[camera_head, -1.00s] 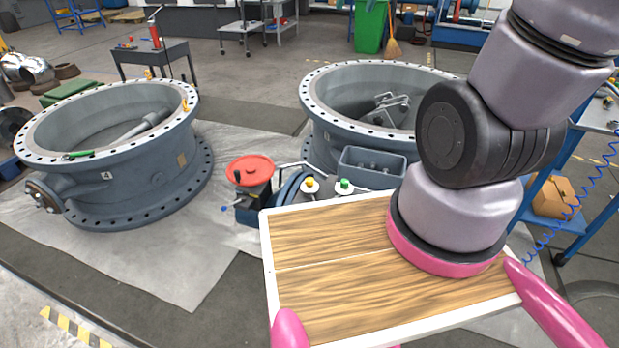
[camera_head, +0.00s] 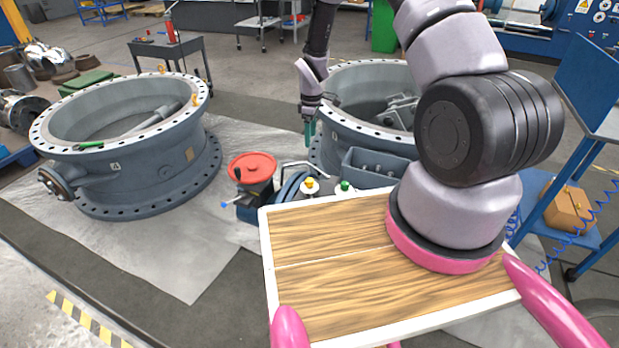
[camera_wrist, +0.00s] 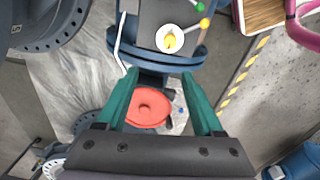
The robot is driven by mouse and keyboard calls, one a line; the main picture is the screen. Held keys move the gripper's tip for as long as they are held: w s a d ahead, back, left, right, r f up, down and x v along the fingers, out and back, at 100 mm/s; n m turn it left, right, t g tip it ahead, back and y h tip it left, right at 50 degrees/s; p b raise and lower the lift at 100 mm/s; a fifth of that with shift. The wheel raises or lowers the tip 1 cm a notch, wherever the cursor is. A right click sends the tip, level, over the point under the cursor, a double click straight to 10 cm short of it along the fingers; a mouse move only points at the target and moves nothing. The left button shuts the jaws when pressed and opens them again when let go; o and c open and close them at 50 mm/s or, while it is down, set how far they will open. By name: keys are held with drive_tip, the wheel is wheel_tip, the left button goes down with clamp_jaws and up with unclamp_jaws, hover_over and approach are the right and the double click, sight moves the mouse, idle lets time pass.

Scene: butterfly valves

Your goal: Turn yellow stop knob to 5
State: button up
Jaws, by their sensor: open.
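The yellow stop knob (camera_head: 310,185) sits on a white disc on the blue machine between the two big valve rings. It also shows in the wrist view (camera_wrist: 171,41), near the top centre, beyond the fingertips. Its scale marks are too small to read. My gripper (camera_head: 310,133) hangs pointing down, above and behind the knob in the head view, apart from it. In the wrist view its teal fingers (camera_wrist: 161,74) are spread with nothing held between them.
A green knob (camera_head: 345,185) is right of the yellow one. A red round handwheel (camera_head: 252,166) is to its left, and a bent metal bar (camera_head: 305,165) rises behind. Large grey flanged rings (camera_head: 120,165) stand left and behind. My wooden tray top (camera_head: 330,240) is in front.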

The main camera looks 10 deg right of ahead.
drive_tip(key=n, duration=0.2)
hover_over(310, 180)
wheel_tip(310, 180, down, 8)
drive_tip(key=shift+g, duration=0.3)
wheel_tip(310, 180, down, 10)
drive_tip(key=shift+w+f, duration=0.1)
drive_tip(key=shift+f, duration=0.15)
clamp_jaws()
